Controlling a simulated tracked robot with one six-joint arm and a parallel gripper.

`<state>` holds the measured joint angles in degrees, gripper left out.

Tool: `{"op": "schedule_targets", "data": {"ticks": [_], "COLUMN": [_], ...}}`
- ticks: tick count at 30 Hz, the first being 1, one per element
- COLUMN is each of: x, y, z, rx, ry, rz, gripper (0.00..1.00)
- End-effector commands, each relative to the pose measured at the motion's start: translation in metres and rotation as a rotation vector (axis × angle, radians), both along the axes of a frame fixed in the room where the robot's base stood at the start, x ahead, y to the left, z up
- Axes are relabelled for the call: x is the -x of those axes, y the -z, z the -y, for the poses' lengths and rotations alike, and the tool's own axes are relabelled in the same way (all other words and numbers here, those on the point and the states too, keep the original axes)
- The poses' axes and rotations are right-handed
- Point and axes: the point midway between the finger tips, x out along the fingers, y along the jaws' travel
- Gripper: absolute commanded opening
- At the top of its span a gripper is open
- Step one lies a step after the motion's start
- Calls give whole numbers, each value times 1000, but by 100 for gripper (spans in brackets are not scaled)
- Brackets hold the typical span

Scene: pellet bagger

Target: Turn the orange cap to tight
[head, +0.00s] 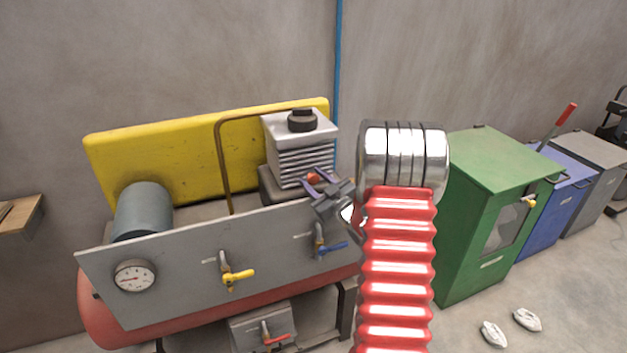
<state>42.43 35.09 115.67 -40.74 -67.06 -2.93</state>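The orange cap (314,177) shows as a small orange-red spot low on the front of the finned compressor head (301,150). My gripper (316,179) is at the cap, with its two dark fingers on either side of it. The fingers and wrist hide part of the cap. I cannot tell whether the fingers touch it, or how tight the cap sits. My arm, with its red ribbed sleeve, fills the centre right of the head view.
A grey panel (180,268) below carries a gauge (134,277), a yellow-handled valve (238,276) and a blue-handled valve (333,247). A bent copper pipe (221,165) stands left of the head. A green cabinet (470,220) is at right.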

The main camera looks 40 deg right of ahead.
Motion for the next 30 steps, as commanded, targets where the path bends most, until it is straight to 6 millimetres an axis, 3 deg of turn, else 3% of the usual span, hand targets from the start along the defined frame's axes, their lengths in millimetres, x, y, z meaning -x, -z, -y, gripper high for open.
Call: {"op": "schedule_targets", "data": {"ticks": [4, 16, 30], "x": [0, 1, 0], "y": [0, 1, 2], "z": [0, -1, -1], "rx": [0, 0, -92], "ry": [0, -1, -3], "rz": [0, -2, 21], "gripper": [37, 9, 8]}}
